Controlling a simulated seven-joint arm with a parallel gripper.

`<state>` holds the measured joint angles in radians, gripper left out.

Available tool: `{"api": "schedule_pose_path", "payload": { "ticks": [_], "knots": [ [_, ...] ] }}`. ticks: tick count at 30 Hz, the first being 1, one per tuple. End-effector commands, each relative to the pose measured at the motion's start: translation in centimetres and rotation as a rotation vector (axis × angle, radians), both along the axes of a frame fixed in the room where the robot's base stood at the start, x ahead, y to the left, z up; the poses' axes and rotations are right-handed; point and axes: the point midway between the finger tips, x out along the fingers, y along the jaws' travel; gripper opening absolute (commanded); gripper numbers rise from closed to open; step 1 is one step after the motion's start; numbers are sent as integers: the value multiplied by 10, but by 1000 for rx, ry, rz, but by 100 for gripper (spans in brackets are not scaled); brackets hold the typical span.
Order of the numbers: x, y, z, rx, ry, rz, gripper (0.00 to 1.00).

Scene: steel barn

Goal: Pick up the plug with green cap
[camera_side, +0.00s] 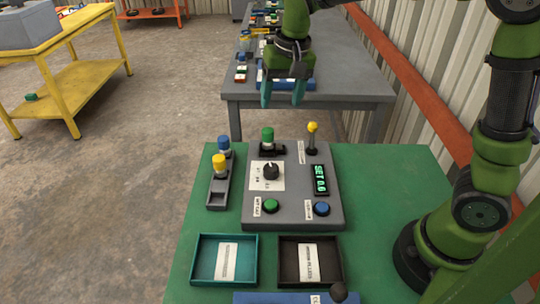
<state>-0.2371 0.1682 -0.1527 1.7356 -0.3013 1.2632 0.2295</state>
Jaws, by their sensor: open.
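The plug with green cap (267,135) stands upright in a dark holder at the back left of the grey control box (292,215). My gripper (283,93) is open and empty, pointing down. In the side view it appears above and beyond the plug, clear of it. The plug's lower part is partly hidden in its holder. A plug with blue cap (224,145) and a plug with yellow cap (219,163) stand in a grey rack (217,195) left of the box.
A yellow-topped lever (312,132) stands right of the green-capped plug. The box carries a black knob (271,171), a lit display (320,180) and buttons. A teal tray (196,259) and a dark tray (339,262) lie in front.

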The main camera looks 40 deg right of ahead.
Motion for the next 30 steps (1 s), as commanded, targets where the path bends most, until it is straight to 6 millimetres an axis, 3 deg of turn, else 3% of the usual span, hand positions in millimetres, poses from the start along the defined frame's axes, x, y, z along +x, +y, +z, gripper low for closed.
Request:
{"api": "schedule_pose_path", "payload": {
  "ticks": [3,6,9,11,14,24,30],
  "knots": [
    [34,1,-8,-58,54,-96,64],
    [49,-3,-3,-86,64,-178,64],
    [53,-6,12,-88,57,-250,64],
    [49,-7,7,-88,73,-276,64],
    [50,-8,-7,-86,77,-284,64],
    [55,-14,-79,-85,77,-281,64],
    [58,-16,-102,-84,73,-280,64]
  ]
}}
